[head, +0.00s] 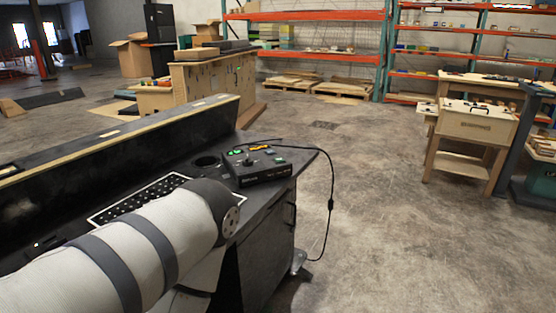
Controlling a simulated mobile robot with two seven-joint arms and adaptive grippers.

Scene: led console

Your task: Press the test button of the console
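The console (262,172) is a small dark box on the far right end of the black workbench. Its top carries a short joystick, lit green and orange lights, and several small buttons or knobs. I cannot tell which one is the test button at this size. A black cable runs from it over the bench end. My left arm comes in from the lower left, its white and grey links over the bench, ending just left of and nearer than the console. Neither gripper can be seen.
A perforated plate with a white border (140,199) lies on the bench (205,147), partly behind my arm. A long raised ledge (120,131) runs along the bench's back. Open concrete floor (370,200) lies to the right.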

